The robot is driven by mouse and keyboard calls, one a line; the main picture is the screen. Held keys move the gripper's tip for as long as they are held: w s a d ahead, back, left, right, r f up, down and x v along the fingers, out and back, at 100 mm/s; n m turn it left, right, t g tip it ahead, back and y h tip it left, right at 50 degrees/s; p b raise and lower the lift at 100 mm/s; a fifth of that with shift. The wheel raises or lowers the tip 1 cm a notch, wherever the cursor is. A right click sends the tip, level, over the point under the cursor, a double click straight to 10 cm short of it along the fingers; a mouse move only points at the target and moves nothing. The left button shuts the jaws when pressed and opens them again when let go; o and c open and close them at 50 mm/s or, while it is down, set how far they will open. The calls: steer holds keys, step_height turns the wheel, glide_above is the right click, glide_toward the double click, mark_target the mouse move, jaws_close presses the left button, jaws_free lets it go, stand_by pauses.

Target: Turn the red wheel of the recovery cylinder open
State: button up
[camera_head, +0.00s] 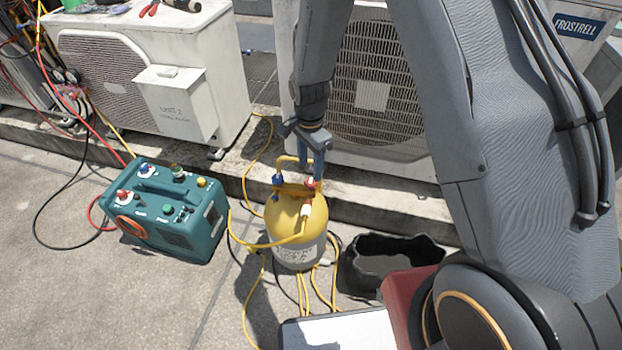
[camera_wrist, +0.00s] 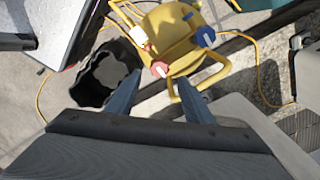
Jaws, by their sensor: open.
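The yellow recovery cylinder (camera_head: 284,222) with a grey lower part stands upright on the ground. Its red wheel (camera_head: 309,183) sits on top, with a blue wheel (camera_head: 278,180) to its left. In the wrist view the red wheel (camera_wrist: 160,69) and the blue wheel (camera_wrist: 205,37) show beside the cylinder's yellow top handle (camera_wrist: 213,72). My gripper (camera_head: 322,176) points down at the cylinder top, close to the red wheel. In the wrist view my gripper (camera_wrist: 160,82) is open, and the red wheel appears between its fingertips. I cannot tell whether they touch it.
A teal recovery machine (camera_head: 165,212) stands left of the cylinder. Yellow hoses (camera_head: 250,175) run around the cylinder. A black open bin (camera_head: 365,277) stands to its right. White condenser units (camera_head: 165,75) stand behind on a concrete kerb (camera_head: 380,190). Bare ground (camera_head: 100,300) lies at front left.

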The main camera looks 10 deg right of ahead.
mark_target(311, 182)
step_height(311, 182, down, 6)
stand_by(0.4)
steer(key=c, duration=1)
